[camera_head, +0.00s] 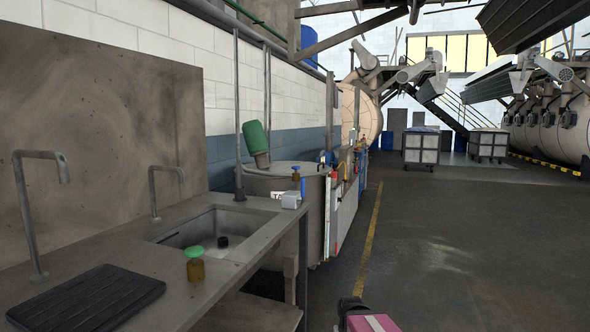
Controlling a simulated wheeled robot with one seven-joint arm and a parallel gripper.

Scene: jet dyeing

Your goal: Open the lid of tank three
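A round grey tank (262,184) stands beyond the sink counter, against the left wall. Its flat top (290,168) looks covered, but I see it at a very shallow angle and cannot make out a lid handle or hinge. A small white label (278,195) on its side is partly hidden, so I cannot read a tank number. A green motor-like part (256,142) leans over the tank's left side. No gripper fingers show. A dark part and a pink block with a white stripe show at the bottom edge, maybe part of my arm.
A steel counter (215,270) with a sink (205,232), taps, a black mat (88,298) and a green-capped jar (195,265) fills the left foreground. Open floor (450,260) lies right of a yellow line (369,240). White carts (421,148) stand farther back.

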